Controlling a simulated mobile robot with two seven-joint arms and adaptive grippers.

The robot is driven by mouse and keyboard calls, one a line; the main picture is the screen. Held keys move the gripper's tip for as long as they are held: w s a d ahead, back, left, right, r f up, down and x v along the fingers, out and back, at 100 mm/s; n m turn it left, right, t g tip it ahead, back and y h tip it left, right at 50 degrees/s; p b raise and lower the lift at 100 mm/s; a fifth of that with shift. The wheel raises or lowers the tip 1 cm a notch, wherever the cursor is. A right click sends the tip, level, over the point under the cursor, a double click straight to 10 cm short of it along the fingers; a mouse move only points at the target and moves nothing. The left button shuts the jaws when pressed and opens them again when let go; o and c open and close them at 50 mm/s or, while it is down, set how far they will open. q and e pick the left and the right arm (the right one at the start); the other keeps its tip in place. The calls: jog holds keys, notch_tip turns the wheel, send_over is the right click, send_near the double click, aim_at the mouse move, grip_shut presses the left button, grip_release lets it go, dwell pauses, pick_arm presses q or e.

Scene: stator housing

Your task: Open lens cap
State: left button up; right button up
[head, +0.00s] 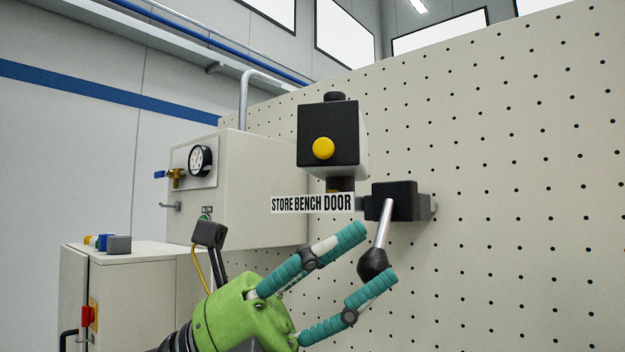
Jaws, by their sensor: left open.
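A lever with a silver rod (384,224) and a black knob (372,265) hangs down from a black block (402,200) on the perforated panel. My left gripper (374,256), green with teal ribbed fingers, is open. Its two fingers lie on either side of the knob in the picture; I cannot tell whether they touch it. Above is a box with a black front (330,130) and a yellow round button (323,148). A label reading "STORE BENCH DOOR" (312,203) is below that box. I cannot make out a lens cap. My right gripper is not in view.
The perforated panel (500,150) fills the right side and is bare there. A pale wall cabinet (255,180) with a pressure gauge (200,160) stands behind at left. A lower cabinet (130,290) with small blocks on top is at the lower left.

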pick_arm(q)
jog(key=s+d+r+m+t+y, duration=0.2)
jog(key=d+y, duration=0.1)
jog(key=y, duration=0.2)
jog(key=n+t+y, duration=0.6)
jog(key=t+y, duration=0.5)
jog(key=t, duration=0.2)
send_near(320, 144)
jog(key=w, duration=0.2)
jog(key=shift+m+h, duration=0.3)
jog(key=shift+h, duration=0.1)
jog(key=p+x, duration=0.2)
jog(key=x, duration=0.1)
jog(key=p+x, duration=0.2)
jog(key=x, duration=0.1)
jog(key=shift+d+f+p, duration=0.1)
jog(key=shift+d+p, duration=0.25)
jog(key=shift+d, duration=0.05)
jog(key=shift+w+d, duration=0.1)
jog(key=shift+d, duration=0.05)
jog(key=shift+f, duration=0.1)
grip_shut()
